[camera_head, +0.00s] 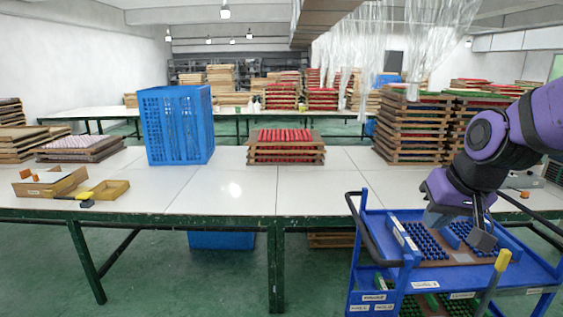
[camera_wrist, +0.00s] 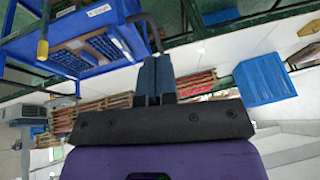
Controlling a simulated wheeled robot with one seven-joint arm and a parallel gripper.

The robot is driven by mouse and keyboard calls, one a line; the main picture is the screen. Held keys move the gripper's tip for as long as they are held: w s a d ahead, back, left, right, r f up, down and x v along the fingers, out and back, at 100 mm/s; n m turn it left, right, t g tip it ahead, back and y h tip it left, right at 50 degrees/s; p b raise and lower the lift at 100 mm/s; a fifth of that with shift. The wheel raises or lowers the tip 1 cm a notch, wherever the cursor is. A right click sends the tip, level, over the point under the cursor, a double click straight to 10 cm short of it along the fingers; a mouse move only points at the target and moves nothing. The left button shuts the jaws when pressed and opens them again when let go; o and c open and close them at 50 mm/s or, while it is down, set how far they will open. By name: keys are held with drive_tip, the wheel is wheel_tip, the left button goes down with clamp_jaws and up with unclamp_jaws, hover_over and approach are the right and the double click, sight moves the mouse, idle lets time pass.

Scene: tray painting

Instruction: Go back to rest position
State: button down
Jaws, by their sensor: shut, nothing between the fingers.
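My purple and black arm reaches in from the right in the head view. My gripper (camera_head: 459,226) is over the blue cart (camera_head: 387,264), above a tray (camera_head: 410,238) with rows of dark blue pieces. In the wrist view my gripper (camera_wrist: 153,60) shows its two fingers together with nothing between them. The wrist picture is upside down, with the blue cart (camera_wrist: 122,12) at its upper left. Whether the gripper touches the tray cannot be told from the head view.
A white-topped table (camera_head: 230,190) spans the room. On it stand a blue crate (camera_head: 178,125), a stack of trays with red pieces (camera_head: 285,150), small wooden boxes (camera_head: 50,182) and tall tray stacks (camera_head: 408,130). A yellow-handled tool (camera_head: 502,260) stands at the cart's front. The table's middle is clear.

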drive_tip(key=s+d+r, duration=0.1)
drive_tip(key=s+r, duration=0.2)
drive_tip(key=s, duration=0.4)
drive_tip(key=s+d+r+h, duration=0.1)
drive_tip(key=s+d+r, duration=0.1)
drive_tip(key=s+r, duration=0.2)
drive_tip(key=s, duration=0.3)
drive_tip(key=shift+n+t, duration=0.3)
